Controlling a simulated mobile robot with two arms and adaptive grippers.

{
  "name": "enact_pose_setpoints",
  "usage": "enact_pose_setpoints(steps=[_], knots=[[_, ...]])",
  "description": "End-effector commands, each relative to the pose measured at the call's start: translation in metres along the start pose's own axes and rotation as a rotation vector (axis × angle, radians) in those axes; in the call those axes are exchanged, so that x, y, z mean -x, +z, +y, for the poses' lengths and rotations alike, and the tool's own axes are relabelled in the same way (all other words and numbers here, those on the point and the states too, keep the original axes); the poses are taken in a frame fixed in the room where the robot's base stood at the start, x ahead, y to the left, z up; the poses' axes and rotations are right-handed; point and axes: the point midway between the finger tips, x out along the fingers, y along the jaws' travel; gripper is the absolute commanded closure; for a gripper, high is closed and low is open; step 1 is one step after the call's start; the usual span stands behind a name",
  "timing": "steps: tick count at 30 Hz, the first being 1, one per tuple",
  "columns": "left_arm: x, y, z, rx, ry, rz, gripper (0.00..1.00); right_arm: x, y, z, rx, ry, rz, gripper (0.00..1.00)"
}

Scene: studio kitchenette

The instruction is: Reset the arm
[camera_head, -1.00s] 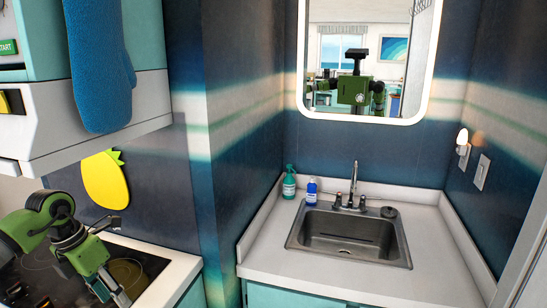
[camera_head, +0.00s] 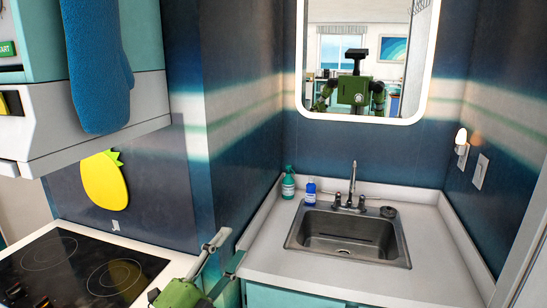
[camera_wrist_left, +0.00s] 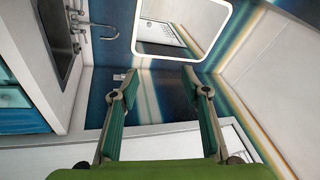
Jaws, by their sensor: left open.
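My left gripper (camera_head: 229,249) is at the bottom middle of the head view, in front of the dark wall corner between the cooktop and the sink counter. Its two fingers point up and are spread apart, with nothing between them. The left wrist view shows the same open, empty gripper (camera_wrist_left: 158,75), its green-padded fingers standing apart before the striped wall. Most of my left arm is below the head view's edge. My right gripper does not show directly in either view.
The black cooktop (camera_head: 85,268) is at left, clear of pans. The sink (camera_head: 345,240) is right of the gripper, with green (camera_head: 288,186) and blue (camera_head: 310,191) bottles behind it. A blue oven mitt (camera_head: 98,70) hangs upper left. The mirror (camera_head: 400,60) reflects me.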

Motion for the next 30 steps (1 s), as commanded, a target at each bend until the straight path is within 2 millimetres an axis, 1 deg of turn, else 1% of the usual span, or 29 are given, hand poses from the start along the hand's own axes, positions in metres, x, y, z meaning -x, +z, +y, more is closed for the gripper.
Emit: enact_pose_setpoints(steps=[1, 2, 3, 4, 5, 6, 8, 9, 10, 11, 12, 15, 18, 21, 27, 28, 29, 30], knots=[[0.015, 0.018, 0.009, 0.106, 0.006, -0.115, 0.57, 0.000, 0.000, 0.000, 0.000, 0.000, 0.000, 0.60], [0.024, 0.030, 0.015, 0.167, 0.013, -0.189, 0.57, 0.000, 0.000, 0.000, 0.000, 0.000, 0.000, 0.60], [0.040, 0.047, 0.025, 0.251, 0.028, -0.291, 0.57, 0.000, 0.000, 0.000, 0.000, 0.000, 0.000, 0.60], [0.054, 0.058, 0.035, 0.314, 0.044, -0.369, 0.57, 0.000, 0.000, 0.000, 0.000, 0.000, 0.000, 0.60], [0.070, 0.070, 0.046, 0.376, 0.062, -0.449, 0.57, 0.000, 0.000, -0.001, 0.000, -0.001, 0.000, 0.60], [0.093, 0.082, 0.063, 0.457, 0.092, -0.555, 0.57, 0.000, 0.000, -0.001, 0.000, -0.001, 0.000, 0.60], [0.130, 0.094, 0.089, 0.567, 0.145, -0.704, 0.57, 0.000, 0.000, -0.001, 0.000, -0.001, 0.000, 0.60], [0.154, 0.098, 0.105, 0.633, 0.183, -0.795, 0.57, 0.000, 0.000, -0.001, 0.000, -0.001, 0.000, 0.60], [0.173, 0.100, 0.118, 0.680, 0.213, -0.861, 0.57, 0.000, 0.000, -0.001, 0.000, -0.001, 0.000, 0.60], [0.193, 0.099, 0.130, 0.725, 0.245, -0.925, 0.57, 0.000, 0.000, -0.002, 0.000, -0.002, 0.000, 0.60], [0.217, 0.097, 0.144, 0.778, 0.287, -1.002, 0.57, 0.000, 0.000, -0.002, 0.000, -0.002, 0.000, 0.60], [0.268, 0.084, 0.171, 0.883, 0.383, -1.158, 0.57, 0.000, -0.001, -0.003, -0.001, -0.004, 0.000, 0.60], [0.309, 0.068, 0.189, 0.959, 0.466, -1.274, 0.57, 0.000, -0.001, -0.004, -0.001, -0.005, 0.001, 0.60], [0.344, 0.050, 0.201, 1.020, 0.543, -1.370, 0.57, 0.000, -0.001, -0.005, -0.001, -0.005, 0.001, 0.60], [0.402, 0.013, 0.213, 1.114, 0.682, -1.524, 0.57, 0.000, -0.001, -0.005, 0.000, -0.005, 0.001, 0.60], [0.410, 0.007, 0.214, 1.127, 0.703, -1.544, 0.57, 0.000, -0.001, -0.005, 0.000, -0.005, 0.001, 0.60], [0.413, 0.007, 0.220, 1.131, 0.714, -1.555, 0.57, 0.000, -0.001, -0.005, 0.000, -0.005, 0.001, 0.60], [0.412, 0.013, 0.231, 1.126, 0.715, -1.555, 0.57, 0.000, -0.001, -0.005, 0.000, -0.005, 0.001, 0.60]])
